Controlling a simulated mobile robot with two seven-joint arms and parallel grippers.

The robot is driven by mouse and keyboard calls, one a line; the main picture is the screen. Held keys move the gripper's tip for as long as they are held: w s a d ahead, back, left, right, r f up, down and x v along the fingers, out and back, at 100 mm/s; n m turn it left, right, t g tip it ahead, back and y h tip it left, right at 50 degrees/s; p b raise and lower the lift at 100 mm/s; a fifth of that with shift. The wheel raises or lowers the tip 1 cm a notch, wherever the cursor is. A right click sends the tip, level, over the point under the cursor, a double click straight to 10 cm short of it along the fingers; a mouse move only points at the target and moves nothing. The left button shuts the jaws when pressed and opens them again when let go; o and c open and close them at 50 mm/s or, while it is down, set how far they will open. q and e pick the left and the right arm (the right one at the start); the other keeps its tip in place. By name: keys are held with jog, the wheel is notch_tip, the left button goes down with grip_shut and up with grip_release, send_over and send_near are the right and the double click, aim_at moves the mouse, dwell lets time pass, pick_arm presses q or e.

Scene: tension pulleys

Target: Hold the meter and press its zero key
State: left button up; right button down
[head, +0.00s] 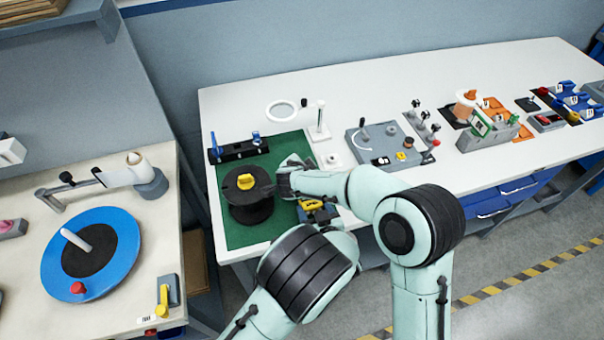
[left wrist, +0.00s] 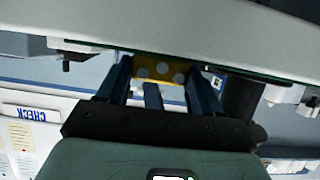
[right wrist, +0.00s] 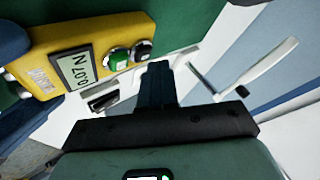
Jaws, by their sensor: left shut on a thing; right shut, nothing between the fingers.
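The meter is a yellow box with a small display that reads 0.07 N, seen in the right wrist view (right wrist: 92,62). A green round button and a dark round button sit at its right end. In the head view the meter (head: 311,205) is at the right edge of the green mat, partly hidden by my arms. My left gripper (left wrist: 160,68) is shut on the meter. My right gripper (right wrist: 157,70) is shut and empty, its fingertips just right of and below the two buttons, apart from them in the picture. I cannot tell which button is zero.
A black spool with a yellow top (head: 246,198) stands on the green mat (head: 235,233), left of my grippers. A black fixture with blue parts (head: 238,150) lies behind it. A grey plate with knobs (head: 383,143) is to the right. White table shows between these.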

jog(key=shift+s+d+f, duration=0.15)
jog(key=shift+s+f, duration=0.05)
jog(key=shift+f, duration=0.3)
jog(key=shift+s+d+f, duration=0.1)
jog(key=shift+s+f, duration=0.05)
jog(key=shift+f, duration=0.35)
dwell(0.6)
jog(key=shift+r, duration=0.1)
jog(key=shift+w+a+r, duration=0.1)
jog(key=shift+a+r, duration=0.1)
jog(key=shift+r, duration=0.1)
jog(key=shift+w+a+r, duration=0.15)
jog(key=shift+a, duration=0.1)
jog(key=shift+w+r, duration=0.1)
jog(key=shift+r, duration=2.7)
